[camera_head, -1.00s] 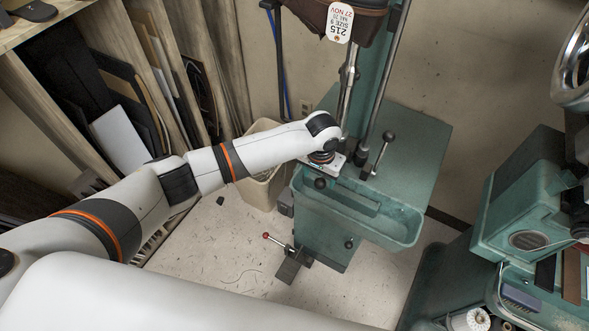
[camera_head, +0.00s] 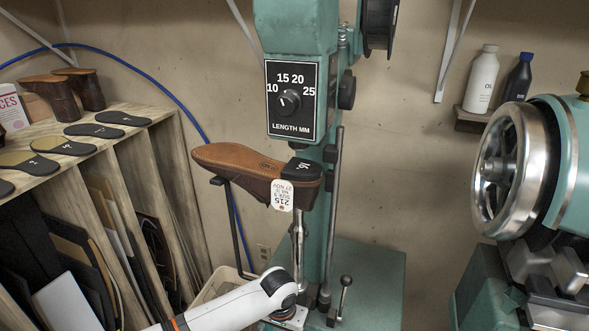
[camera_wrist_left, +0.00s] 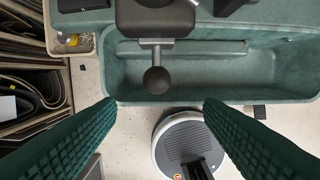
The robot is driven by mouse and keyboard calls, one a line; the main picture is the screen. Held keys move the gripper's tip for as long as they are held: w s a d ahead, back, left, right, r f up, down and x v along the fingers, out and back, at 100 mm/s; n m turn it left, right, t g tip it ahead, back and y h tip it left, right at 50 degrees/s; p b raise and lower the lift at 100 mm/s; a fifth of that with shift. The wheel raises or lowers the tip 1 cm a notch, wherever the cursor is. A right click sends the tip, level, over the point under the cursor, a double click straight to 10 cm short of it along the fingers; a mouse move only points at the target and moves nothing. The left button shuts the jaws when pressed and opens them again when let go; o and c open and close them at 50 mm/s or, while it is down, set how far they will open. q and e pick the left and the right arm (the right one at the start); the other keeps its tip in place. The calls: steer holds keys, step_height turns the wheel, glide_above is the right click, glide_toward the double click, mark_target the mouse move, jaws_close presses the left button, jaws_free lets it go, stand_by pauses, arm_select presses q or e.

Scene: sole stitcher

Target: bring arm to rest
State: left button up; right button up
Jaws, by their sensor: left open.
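My left arm (camera_head: 225,310) comes in at the bottom of the head view, its wrist beside the green stitching machine's lower column. Its jaws are hidden there. In the left wrist view my left gripper (camera_wrist_left: 160,102) is open, with two green ribbed fingers spread wide and nothing between them. A dark ball-ended lever (camera_wrist_left: 157,80) shows just beyond the gap, in front of the machine's green trough (camera_wrist_left: 260,75). My right gripper is in neither view.
A brown shoe (camera_head: 235,165) with a 215 tag sits upside down on the machine, above my arm. The dial panel (camera_head: 291,101) is higher up. A shelf rack (camera_head: 150,125) with soles stands left. A second machine with a handwheel (camera_head: 495,170) stands right.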

arm_select(q)
steer(key=s+d+m+h, duration=0.1)
steer(key=s+d+h, duration=0.25)
steer(key=s, duration=0.95)
steer(key=s+a+r+n+t+y, duration=0.1)
steer(key=s+a+r+y, duration=0.15)
steer(key=s+a, duration=0.55)
steer(key=s+a+r+n+t+y, duration=0.1)
steer(key=s+a+r, duration=0.2)
steer(key=s+a, duration=0.55)
steer(key=s+a+f+b+x, duration=0.1)
steer(key=s+x, duration=0.1)
steer(key=x, duration=1)
steer(key=s+a+x, duration=0.2)
steer(key=x, duration=1.1)
steer(key=s+a+f+g+b, duration=0.1)
steer(key=s+a+f+g, duration=0.1)
steer(key=s+f, duration=1.5)
step_height(320, 180, down, 2)
steer(key=shift+s+a+f, duration=0.25)
steer(key=shift+s+a, duration=0.05)
steer(key=shift+a, duration=0.15)
